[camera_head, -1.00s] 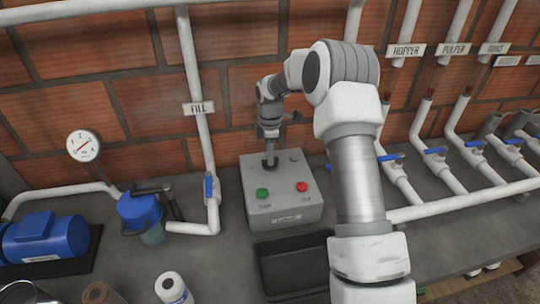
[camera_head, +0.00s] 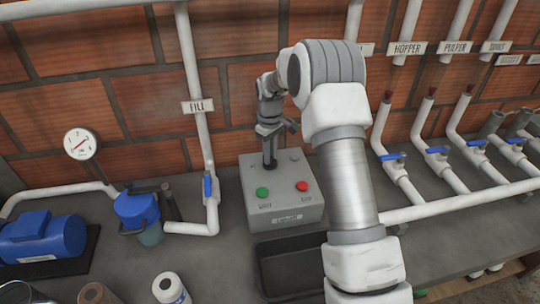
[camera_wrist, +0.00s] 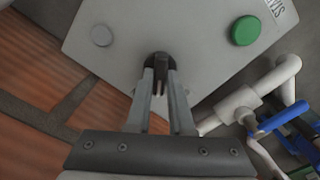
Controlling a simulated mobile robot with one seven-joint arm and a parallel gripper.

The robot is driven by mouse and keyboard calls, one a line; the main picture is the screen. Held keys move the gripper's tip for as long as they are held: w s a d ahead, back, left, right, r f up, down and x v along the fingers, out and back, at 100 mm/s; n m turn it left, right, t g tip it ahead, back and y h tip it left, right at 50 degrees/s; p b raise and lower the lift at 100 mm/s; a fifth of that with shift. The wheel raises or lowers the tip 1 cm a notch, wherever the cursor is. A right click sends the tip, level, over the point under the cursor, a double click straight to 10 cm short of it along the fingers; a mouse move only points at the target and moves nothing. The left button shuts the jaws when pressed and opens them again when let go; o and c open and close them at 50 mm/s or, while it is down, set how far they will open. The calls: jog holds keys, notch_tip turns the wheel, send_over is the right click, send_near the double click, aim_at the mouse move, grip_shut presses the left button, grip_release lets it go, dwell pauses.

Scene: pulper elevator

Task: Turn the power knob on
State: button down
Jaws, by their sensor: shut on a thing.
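The grey control box (camera_head: 284,211) stands on the counter against the brick wall. It has a green button (camera_head: 263,192) and a red button (camera_head: 302,186) on its top face. The dark power knob (camera_wrist: 158,62) is on the box's top face, behind the green button in the head view. My gripper (camera_head: 269,163) reaches down onto it from above. In the wrist view my gripper's fingers (camera_wrist: 160,85) are shut on the knob, and the fingertips partly hide it. The green button (camera_wrist: 245,30) lies to the right there.
A black tray (camera_head: 262,271) sits in front of the box. A white pipe with a blue valve handle (camera_head: 208,187) rises close on the left, under the FILL label. More valved pipes (camera_head: 436,160) stand to the right. A blue motor (camera_head: 42,239) is at far left.

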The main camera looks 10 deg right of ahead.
jog(key=m, duration=0.3)
jog(key=shift+m, duration=0.3)
jog(key=shift+r+m, duration=0.1)
jog(key=shift+m, duration=1.7)
jog(key=c, duration=0.8)
grip_release()
notch_tip(320, 180, up, 17)
jog(key=shift+r, duration=0.15)
jog(key=shift+r, duration=0.1)
